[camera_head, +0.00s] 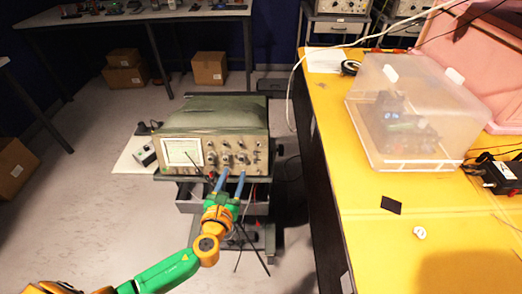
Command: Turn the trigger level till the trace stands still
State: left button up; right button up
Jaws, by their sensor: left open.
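The oscilloscope (215,116), a grey-green box, stands on a cart left of the yellow table. Its pale screen (182,151) is at the left of its front panel; the trace is too small to make out. Several knobs sit right of the screen, among them a lower-row knob (227,158). My left gripper (232,172) is in front of the panel's lower edge, its two blue fingers apart and pointing up towards the knobs. Nothing shows between the fingers. I cannot tell whether a fingertip touches the panel. My right gripper is not in view.
An open grey drawer (190,206) is below the oscilloscope, with dark cables hanging near my gripper. The yellow table (360,225) at right carries a clear-lidded box (412,75). A small grey device (144,154) lies left of the oscilloscope. Floor at left is mostly clear.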

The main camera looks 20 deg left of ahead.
aim_at(258, 145)
pick_arm(q)
jog(key=w+d+r+m+h, duration=0.1)
jog(key=w+m, duration=0.2)
jog(key=m, duration=0.1)
jog(key=w+d+r+m+t+h, duration=0.1)
jog(key=w+m, duration=0.2)
jog(key=m, duration=0.1)
jog(key=w+d+r+m+t+h, duration=0.1)
jog(key=w+m+h, duration=0.1)
jog(key=w+m, duration=0.1)
jog(key=shift+d+m, duration=0.4)
jog(key=shift+m, duration=0.1)
jog(key=shift+s+r, duration=0.1)
jog(key=shift+s, duration=0.05)
grip_shut()
